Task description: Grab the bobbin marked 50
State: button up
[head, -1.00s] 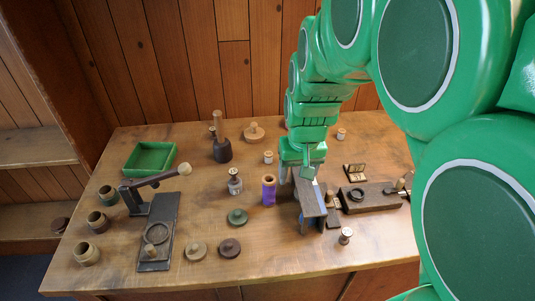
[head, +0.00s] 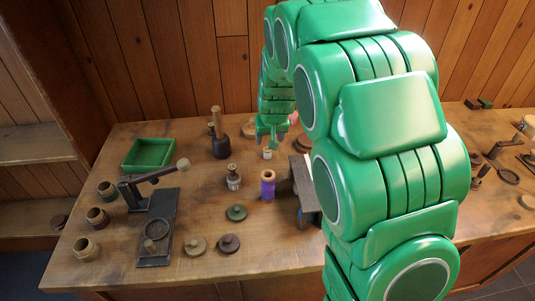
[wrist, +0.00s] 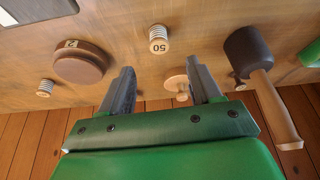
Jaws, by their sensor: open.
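The bobbin marked 50 (wrist: 159,40) is a small pale spool with ribbed sides. In the wrist view its end, with the number upside down, faces the camera. It stands on the table beyond my fingertips, roughly in line with the gap between them. In the head view a small pale bobbin (head: 267,153), apparently the same one, stands just below my gripper (head: 272,138). My gripper's two grey fingers (wrist: 164,88) are spread open with nothing held between them. Similar small bobbins show at the left (wrist: 46,88) and between the fingers (wrist: 182,93); their marks are not readable.
A dark mallet (head: 221,146) stands left of my gripper. A brown round piece (wrist: 80,62) and a pale wooden knob (wrist: 175,83) are close by. A purple spool (head: 268,185), a metal-capped bottle (head: 233,177) and a green tray (head: 149,156) share the table.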

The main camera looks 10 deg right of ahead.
aim_at(268, 153)
jog(key=shift+x, duration=4)
jog(key=c, duration=1.1)
jog(key=shift+r, duration=0.1)
